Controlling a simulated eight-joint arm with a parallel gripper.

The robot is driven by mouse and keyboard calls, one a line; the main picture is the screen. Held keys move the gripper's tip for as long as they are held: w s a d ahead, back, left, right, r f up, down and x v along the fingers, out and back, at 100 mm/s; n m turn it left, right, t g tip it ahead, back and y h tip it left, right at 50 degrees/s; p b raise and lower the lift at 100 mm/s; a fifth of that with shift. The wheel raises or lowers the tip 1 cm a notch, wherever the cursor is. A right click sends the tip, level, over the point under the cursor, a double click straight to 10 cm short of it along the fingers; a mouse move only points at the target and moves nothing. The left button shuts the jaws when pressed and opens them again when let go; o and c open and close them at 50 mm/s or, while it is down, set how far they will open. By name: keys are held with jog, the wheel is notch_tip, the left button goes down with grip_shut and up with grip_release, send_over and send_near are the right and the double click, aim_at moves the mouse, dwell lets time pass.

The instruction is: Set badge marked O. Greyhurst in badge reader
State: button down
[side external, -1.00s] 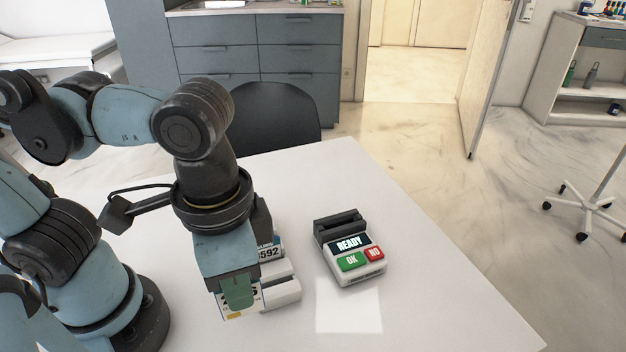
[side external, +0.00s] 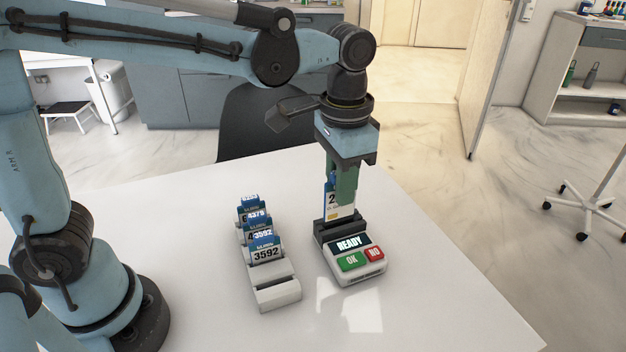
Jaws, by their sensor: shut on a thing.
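The badge reader (side external: 374,272) stands on the table, with a dark slot block at its back, a screen that reads READY, a green OK key and a red NO key. My gripper (side external: 343,188) is above the slot block, pointing down, shut on a badge (side external: 340,212). The badge is upright, white with a blue part and a "2" showing. Its lower edge is at the slot block; I cannot tell whether it is inside the slot. The name on it is too small to read and partly covered by my fingers.
A dark chair (side external: 262,125) is behind the table (side external: 200,222). The table's right side is clear.

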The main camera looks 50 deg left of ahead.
jog(key=w+a+f, duration=0.3)
jog(key=w+f, duration=0.1)
jog(key=f, duration=0.1)
jog(key=shift+w+a+f, duration=0.15)
jog(key=shift+w+f, duration=0.05)
jog(key=shift+w, duration=0.05)
dwell(0.3)
jog(key=shift+f, duration=2.25)
dwell(2.3)
jog(key=c, duration=0.7)
grip_release()
jog(key=shift+r, duration=0.1)
jog(key=shift+r, duration=3.45)
